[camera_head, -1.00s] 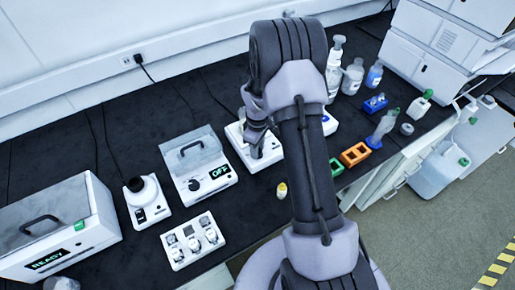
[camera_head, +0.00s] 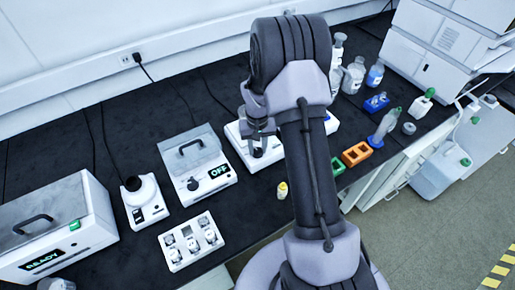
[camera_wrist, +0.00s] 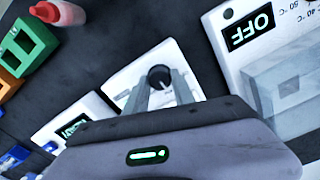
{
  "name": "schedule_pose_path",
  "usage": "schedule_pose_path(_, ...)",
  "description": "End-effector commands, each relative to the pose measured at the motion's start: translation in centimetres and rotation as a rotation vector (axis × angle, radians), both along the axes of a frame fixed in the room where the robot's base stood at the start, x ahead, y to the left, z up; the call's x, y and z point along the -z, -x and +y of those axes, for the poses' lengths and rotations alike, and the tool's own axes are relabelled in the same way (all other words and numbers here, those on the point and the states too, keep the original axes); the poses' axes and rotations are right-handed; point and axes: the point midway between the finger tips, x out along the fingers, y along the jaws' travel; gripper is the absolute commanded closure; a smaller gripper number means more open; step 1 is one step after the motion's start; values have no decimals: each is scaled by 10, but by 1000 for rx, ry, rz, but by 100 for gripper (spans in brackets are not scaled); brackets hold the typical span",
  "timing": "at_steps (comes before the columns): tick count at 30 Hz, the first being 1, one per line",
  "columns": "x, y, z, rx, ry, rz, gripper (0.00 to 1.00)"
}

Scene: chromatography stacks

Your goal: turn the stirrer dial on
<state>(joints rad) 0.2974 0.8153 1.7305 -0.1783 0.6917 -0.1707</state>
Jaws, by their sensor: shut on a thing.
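The stirrer is a white unit (camera_wrist: 128,78) below my gripper in the wrist view. It also shows in the head view (camera_head: 236,140), partly hidden by my arm. Its black round dial (camera_wrist: 158,78) lies between my two fingertips. My gripper (camera_wrist: 160,88) is shut on the dial, with one finger on each side of it. In the head view my gripper (camera_head: 259,146) points down at the front of the stirrer. The dial's marks are too small to read.
A lidded white unit (camera_head: 195,165) reading OFF stands just left of the stirrer. A small yellow-capped vial (camera_head: 282,190) stands in front. Green and orange blocks (camera_head: 355,153) and bottles (camera_head: 353,75) stand to the right. A white rack (camera_head: 190,243) sits near the front edge.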

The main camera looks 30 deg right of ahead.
Motion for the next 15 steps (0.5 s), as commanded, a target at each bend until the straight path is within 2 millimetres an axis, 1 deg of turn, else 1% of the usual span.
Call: schedule_pose_path(15, 1, 0, 0, 487, 0, -1, 100)
